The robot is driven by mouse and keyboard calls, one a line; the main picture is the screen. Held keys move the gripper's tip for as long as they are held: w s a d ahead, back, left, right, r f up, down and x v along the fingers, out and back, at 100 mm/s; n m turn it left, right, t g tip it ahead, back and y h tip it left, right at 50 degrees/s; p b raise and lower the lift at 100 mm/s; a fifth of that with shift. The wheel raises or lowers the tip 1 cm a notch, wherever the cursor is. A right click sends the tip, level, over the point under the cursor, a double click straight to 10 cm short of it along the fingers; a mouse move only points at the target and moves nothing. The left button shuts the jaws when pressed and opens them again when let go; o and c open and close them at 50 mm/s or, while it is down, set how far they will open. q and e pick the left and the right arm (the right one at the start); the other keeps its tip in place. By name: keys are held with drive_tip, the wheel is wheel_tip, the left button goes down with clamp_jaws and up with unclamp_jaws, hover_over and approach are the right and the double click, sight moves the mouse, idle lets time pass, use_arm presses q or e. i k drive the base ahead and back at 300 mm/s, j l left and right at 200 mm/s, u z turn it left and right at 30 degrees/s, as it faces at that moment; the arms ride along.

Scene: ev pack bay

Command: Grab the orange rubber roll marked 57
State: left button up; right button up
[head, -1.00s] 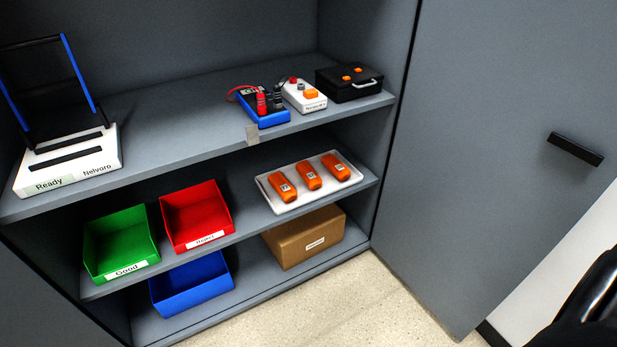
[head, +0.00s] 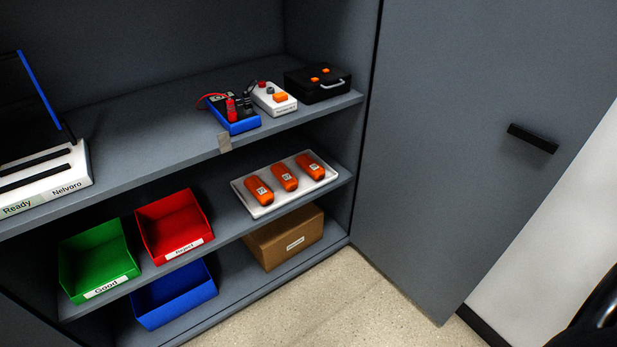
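Three orange rubber rolls lie side by side on a white tray (head: 262,211) on the middle shelf in the head view: a left roll (head: 256,187), a middle roll (head: 283,174) and a right roll (head: 306,160). Each carries a small white label with a mark too small to read, so I cannot tell which one is 57. No gripper fingers show in the head view. A dark part at the lower right edge may be mine.
A red bin (head: 174,226) and a green bin (head: 97,262) stand left of the tray. A blue bin (head: 172,296) and a cardboard box (head: 283,239) are on the bottom shelf. A meter (head: 232,114) and black case (head: 317,83) sit above. An open door (head: 465,180) stands right.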

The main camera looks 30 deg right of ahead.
sight(289, 183)
drive_tip(key=i+l+z, duration=0.15)
drive_tip(key=z, duration=0.3)
drive_tip(key=i+l+z, duration=0.1)
drive_tip(key=z, duration=0.35)
drive_tip(key=i+z, duration=0.15)
drive_tip(key=z, duration=0.3)
